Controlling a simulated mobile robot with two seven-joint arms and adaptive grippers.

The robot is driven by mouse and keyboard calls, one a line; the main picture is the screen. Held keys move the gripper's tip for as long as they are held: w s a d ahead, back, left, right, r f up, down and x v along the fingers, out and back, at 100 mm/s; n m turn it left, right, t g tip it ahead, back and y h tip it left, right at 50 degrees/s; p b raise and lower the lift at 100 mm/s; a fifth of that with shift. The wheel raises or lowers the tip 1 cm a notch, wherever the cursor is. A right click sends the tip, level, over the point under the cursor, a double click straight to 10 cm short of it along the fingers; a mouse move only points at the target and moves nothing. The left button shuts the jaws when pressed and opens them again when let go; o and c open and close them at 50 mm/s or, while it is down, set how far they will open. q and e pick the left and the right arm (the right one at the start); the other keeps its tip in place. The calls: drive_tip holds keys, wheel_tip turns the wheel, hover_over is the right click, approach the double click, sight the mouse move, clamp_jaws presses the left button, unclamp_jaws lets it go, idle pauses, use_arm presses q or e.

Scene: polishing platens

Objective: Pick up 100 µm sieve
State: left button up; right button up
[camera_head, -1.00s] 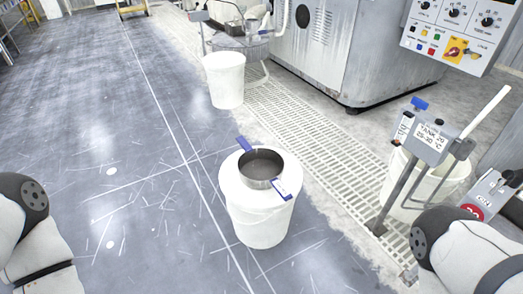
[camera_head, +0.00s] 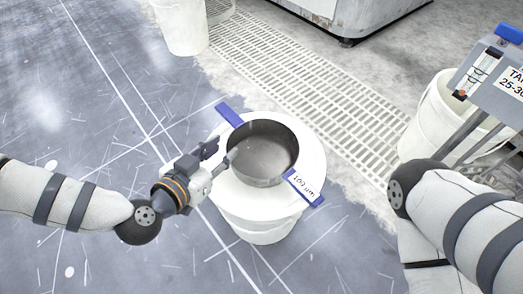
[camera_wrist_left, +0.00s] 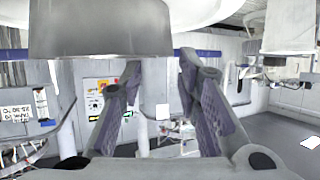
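The 100 µm sieve (camera_head: 262,150) is a round metal pan with two blue handles, the front one bearing a white "100 µm" label (camera_head: 304,187). It sits on the white lid of a bucket (camera_head: 262,228). My left gripper (camera_head: 221,155) is at the sieve's left side, close to its wall. In the left wrist view its two fingers (camera_wrist_left: 158,78) stand apart with nothing between them, and the sieve's grey wall (camera_wrist_left: 100,28) shows at the top. I cannot tell whether a finger touches the sieve. My right gripper is out of view; only that arm shows.
A second white bucket (camera_head: 182,25) stands at the back left. A white tank (camera_head: 435,125) with a labelled control box (camera_head: 500,85) is at the right. A pale floor grating (camera_head: 290,75) runs behind the sieve. The floor at the left is clear.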

sight(232, 142)
use_arm(q)
drive_tip(key=b+x, duration=0.2)
drive_tip(key=x, duration=0.3)
drive_tip(key=shift+w+f, duration=0.3)
drive_tip(key=shift+f, duration=0.05)
drive_tip(key=shift+w+d+b, duration=0.2)
drive_tip(key=shift+w+b, duration=0.05)
drive_tip(key=shift+b, duration=0.1)
drive_tip(key=shift+r, duration=0.15)
clamp_jaws()
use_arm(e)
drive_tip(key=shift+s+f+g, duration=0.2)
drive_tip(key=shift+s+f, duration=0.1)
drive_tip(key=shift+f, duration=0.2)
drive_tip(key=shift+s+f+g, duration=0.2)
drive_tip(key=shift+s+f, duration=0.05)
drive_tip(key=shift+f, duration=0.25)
